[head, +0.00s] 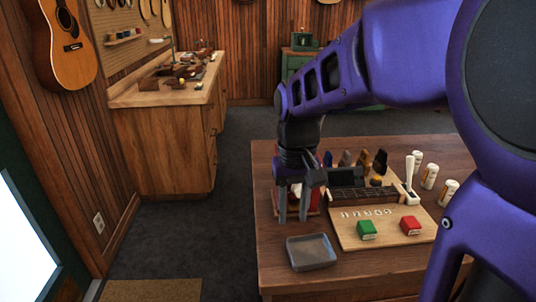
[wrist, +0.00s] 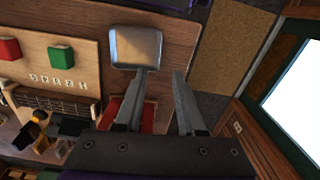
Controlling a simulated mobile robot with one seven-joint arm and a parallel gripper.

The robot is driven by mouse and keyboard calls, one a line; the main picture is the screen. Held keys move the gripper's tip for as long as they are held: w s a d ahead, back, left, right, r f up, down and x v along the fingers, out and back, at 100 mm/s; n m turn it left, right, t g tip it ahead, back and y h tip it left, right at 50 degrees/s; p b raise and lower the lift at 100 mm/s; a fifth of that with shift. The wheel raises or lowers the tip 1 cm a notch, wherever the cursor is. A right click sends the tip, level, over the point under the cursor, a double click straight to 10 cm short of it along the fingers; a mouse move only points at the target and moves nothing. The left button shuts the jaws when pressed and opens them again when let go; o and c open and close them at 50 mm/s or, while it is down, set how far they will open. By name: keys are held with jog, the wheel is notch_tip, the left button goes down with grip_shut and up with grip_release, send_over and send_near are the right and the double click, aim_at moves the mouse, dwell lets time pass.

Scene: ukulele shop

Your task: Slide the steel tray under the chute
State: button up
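The steel tray (head: 311,252) is a shallow grey square dish lying flat near the front left corner of the wooden table. In the wrist view the steel tray (wrist: 136,47) lies beyond my fingertips. My gripper (head: 293,219) points down above the table's left side, behind the tray in the head view. Its two fingers stand apart with nothing between them, and they also show apart in the wrist view (wrist: 158,86). They appear clear of the tray. I cannot make out a chute for certain; my arm and gripper cover part of the table's back left.
Several white bottles (head: 429,177) stand at the right. A red item sits partly hidden behind my gripper.

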aim_at(290, 251)
notch_tip(290, 251, down, 11)
jog(key=b, duration=0.8)
grip_shut()
dwell(1.1)
